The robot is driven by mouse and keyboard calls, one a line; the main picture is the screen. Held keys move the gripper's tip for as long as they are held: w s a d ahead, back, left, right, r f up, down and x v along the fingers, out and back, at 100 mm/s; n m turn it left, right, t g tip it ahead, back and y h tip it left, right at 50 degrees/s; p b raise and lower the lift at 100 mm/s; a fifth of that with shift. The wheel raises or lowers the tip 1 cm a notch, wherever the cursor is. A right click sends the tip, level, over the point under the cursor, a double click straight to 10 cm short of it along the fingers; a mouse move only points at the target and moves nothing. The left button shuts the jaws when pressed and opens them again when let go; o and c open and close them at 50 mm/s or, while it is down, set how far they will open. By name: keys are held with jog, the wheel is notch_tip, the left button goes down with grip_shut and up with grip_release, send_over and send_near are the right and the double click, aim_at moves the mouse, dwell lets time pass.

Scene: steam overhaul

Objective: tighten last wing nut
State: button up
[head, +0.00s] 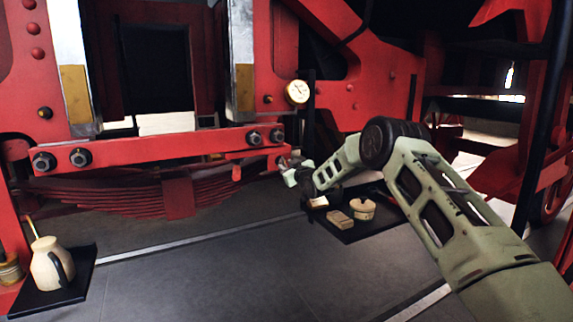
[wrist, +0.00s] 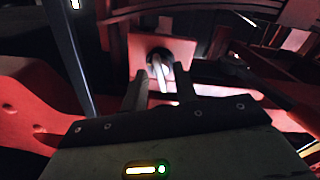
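A wing nut (wrist: 160,70) with a pale wing shows on a dark round seat in a red plate (wrist: 178,48) in the wrist view. My gripper (wrist: 160,76) is open, with one finger on either side of the wing nut. Gaps show between the wing and both fingers, and the nut's tightness cannot be told. In the head view my gripper (head: 295,170) is at the right end of the red beam (head: 165,147), close to a small metal knob (head: 283,161). The wing nut itself cannot be made out clearly there.
A gauge (head: 297,92) sits above my gripper. Leaf springs (head: 130,194) lie under the beam.

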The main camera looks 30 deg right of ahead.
jog(key=shift+w, duration=0.45)
grip_shut()
